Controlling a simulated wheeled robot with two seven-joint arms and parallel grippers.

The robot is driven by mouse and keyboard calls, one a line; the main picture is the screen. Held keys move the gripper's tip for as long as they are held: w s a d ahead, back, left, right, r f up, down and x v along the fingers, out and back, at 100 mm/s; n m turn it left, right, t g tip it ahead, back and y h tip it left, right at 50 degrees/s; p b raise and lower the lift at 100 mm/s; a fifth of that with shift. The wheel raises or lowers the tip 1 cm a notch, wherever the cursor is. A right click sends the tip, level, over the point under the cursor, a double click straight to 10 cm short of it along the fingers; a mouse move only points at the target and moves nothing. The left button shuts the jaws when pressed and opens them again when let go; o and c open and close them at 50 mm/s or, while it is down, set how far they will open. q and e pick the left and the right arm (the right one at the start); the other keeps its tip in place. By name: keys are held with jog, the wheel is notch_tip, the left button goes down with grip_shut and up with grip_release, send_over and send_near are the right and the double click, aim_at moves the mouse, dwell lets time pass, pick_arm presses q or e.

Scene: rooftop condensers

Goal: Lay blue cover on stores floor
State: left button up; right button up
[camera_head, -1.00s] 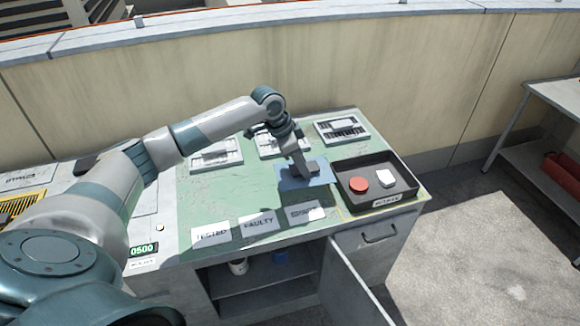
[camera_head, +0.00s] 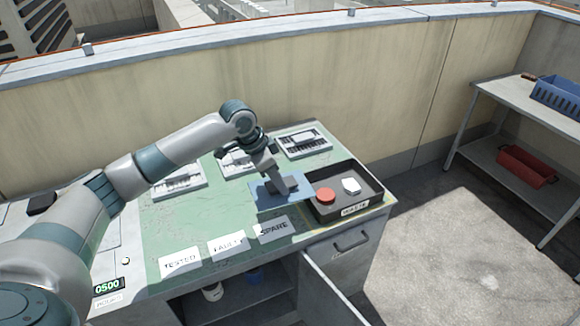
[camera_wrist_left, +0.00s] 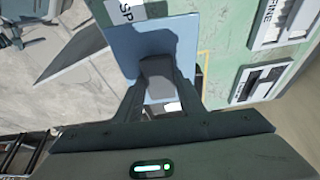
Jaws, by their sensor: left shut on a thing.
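The blue cover (camera_head: 261,199) is a flat light-blue sheet at the bench's green top, left of the black tray. My left gripper (camera_head: 282,187) points down over it and is shut on it. In the left wrist view, the fingers (camera_wrist_left: 158,88) close around a dark grey block on the blue cover (camera_wrist_left: 140,42). I cannot tell whether the cover touches the bench or hangs just above it. Below the bench top is an open cabinet (camera_head: 240,300) with a shelf; its inside is partly hidden. My right gripper is not in view.
The black WASTE tray (camera_head: 355,208) holds a red disc (camera_head: 326,195) and a white piece (camera_head: 351,185). TESTED, FAULTY and SPARE labels line the front edge. The cabinet door (camera_head: 335,295) stands open. A side table (camera_head: 525,105) stands right; the floor between is clear.

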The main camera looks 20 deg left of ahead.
pick_arm(q)
jog(key=shift+s+d+r, duration=0.25)
jog(key=shift+d+r, duration=0.05)
jog(key=shift+d, duration=0.15)
jog(key=s+d+r+n+t+y, duration=0.1)
jog(key=s+d+r+n+y, duration=0.2)
jog(key=s+d+r+n, duration=0.6)
jog(key=shift+s+d+r, duration=0.2)
jog(key=shift+s+d, duration=0.3)
jog(key=shift+s, duration=0.2)
dwell(0.8)
dwell(1.5)
dwell(0.6)
